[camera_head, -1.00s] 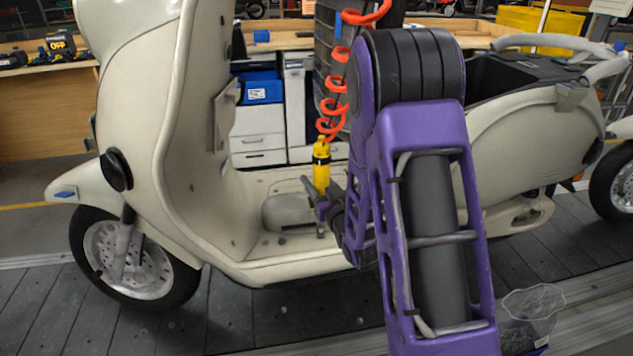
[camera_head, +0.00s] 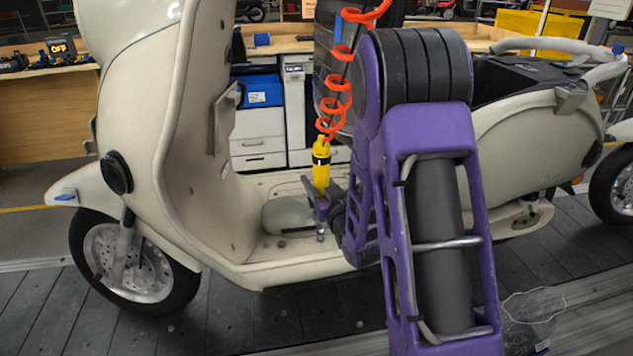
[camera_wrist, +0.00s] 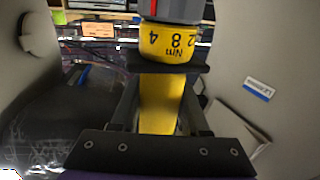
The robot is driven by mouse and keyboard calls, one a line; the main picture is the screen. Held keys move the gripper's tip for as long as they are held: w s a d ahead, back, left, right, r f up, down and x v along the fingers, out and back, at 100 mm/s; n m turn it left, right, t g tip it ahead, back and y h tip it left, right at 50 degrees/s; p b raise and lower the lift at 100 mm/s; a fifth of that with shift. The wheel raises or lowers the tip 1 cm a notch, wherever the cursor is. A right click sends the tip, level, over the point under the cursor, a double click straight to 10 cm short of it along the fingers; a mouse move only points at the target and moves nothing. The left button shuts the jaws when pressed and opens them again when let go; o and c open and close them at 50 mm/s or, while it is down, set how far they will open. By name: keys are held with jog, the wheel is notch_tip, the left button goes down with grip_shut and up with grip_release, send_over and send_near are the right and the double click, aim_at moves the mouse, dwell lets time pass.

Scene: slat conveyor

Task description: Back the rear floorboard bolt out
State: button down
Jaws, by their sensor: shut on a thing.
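The yellow power driver (camera_head: 321,165) hangs upright on an orange coiled hose over the scooter's cream floorboard (camera_head: 262,190). My gripper (camera_head: 322,205) is shut on this driver's lower body. In the wrist view the yellow driver body (camera_wrist: 162,100) sits between my dark fingers, with a torque scale marked Nm on its yellow collar. The driver's lower end (camera_head: 320,237) points down at the floorboard beside a grey raised cover. I cannot tell whether it touches a bolt there. A small dark bolt head (camera_head: 282,243) shows just left of it. The rear bolt is not clearly visible.
The scooter's leg shield (camera_head: 170,150) rises to the left and its seat tub (camera_head: 520,80) lies behind my arm at right. A clear bin (camera_head: 533,318) stands at lower right. Dark conveyor slats run beneath the scooter. A workbench with drawers stands behind.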

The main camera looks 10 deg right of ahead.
jog(key=shift+s+f, duration=0.1)
jog(key=shift+f, duration=0.35)
jog(key=shift+r, duration=0.4)
jog(key=shift+w+r, duration=0.2)
jog(key=shift+r, duration=0.15)
dwell(0.3)
jog(key=shift+r, duration=0.65)
dwell(0.7)
jog(key=shift+r+p, duration=1.55)
jog(key=shift+r, duration=1.15)
jog(key=shift+s+f, duration=0.1)
